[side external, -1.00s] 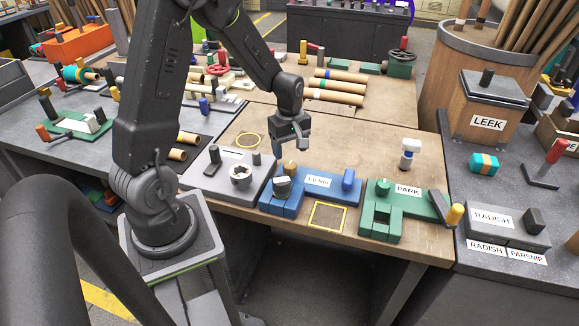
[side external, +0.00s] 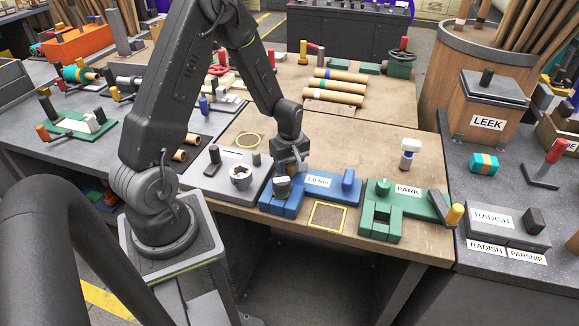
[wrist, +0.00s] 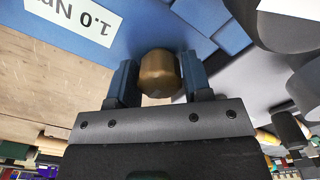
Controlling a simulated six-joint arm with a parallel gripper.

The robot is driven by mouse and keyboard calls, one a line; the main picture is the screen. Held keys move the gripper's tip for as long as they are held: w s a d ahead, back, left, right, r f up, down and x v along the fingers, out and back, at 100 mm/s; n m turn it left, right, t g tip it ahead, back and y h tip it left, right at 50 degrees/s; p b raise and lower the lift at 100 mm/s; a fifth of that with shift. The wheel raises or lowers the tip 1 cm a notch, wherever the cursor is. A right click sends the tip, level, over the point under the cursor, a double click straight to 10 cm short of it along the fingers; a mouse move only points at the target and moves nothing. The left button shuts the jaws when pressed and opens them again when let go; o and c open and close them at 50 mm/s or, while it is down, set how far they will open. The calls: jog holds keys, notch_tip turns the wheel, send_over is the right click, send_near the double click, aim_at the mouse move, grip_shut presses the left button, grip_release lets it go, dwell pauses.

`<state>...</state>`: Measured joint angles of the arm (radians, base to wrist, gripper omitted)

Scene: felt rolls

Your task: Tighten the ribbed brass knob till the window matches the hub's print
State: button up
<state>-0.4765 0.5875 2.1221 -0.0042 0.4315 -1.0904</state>
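The brass knob (wrist: 159,72) is between the two fingertips of my gripper (wrist: 160,80) in the wrist view, with a finger against each side; its ribs are not clear. My gripper (side external: 290,168) is low over the blue fixture (side external: 335,191) in the side view, where the knob is hidden. A white label on the fixture reads "1.0 Nm" (wrist: 78,14), upside down in the wrist view; it also shows in the side view (side external: 317,181). A dark round piece with a pale face (side external: 282,186) stands on the fixture's left part. Its reading is too small to tell.
A grey fixture with a white cup (side external: 240,176) stands close on the left. A green fixture labelled PARK (side external: 408,190) stands on the right. A yellow-framed square (side external: 328,217) lies in front on the bench. Brown rolls (side external: 335,88) lie behind.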

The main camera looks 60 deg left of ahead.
jog(key=c, duration=0.5)
jog(key=shift+m, duration=0.4)
jog(key=m, duration=0.5)
jog(key=shift+m, duration=0.3)
jog(key=m, duration=0.6)
jog(key=shift+m, duration=0.4)
jog(key=o, duration=0.9)
